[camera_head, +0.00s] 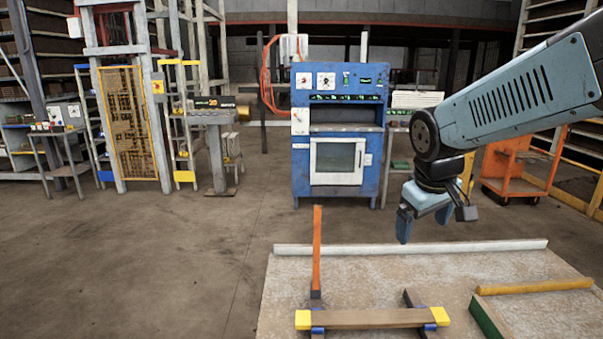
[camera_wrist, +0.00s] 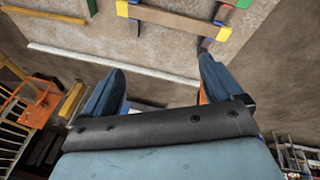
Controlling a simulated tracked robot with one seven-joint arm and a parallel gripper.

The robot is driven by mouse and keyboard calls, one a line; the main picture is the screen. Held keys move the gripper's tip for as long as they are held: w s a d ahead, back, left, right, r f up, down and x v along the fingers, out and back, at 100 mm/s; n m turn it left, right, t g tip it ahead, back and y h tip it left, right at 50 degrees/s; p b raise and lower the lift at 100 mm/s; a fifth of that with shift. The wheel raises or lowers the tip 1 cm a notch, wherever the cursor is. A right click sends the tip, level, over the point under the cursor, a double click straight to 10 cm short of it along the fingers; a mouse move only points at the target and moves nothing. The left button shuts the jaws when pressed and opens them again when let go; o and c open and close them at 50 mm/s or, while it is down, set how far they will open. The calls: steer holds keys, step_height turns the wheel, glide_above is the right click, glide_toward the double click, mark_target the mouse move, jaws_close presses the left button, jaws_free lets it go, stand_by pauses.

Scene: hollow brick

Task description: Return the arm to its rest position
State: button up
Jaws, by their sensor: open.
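My arm (camera_head: 520,95) comes in from the right in the head view, with its wrist bent down. My gripper (camera_head: 425,222) hangs above the far part of the worktable (camera_head: 400,270), fingers pointing down. In the wrist view my gripper (camera_wrist: 160,90) shows two blue fingers spread apart, with nothing between them. It is clear of the items on the table.
A wooden bar with yellow ends (camera_head: 370,319) lies at the table's front near an orange upright (camera_head: 316,250). A yellow bar (camera_head: 535,286) and green-edged piece (camera_head: 487,317) lie right. A blue machine (camera_head: 340,135) and orange cart (camera_head: 515,170) stand behind. Open floor (camera_head: 130,260) is left.

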steer(key=s+r+m+t+y, duration=0.1)
steer(key=s+r+m, duration=0.3)
steer(key=s, duration=0.6)
steer(key=shift+s+a+t, duration=0.15)
steer(key=shift+a+t, duration=0.05)
steer(key=shift+t, duration=0.3)
steer(key=shift+r, duration=0.1)
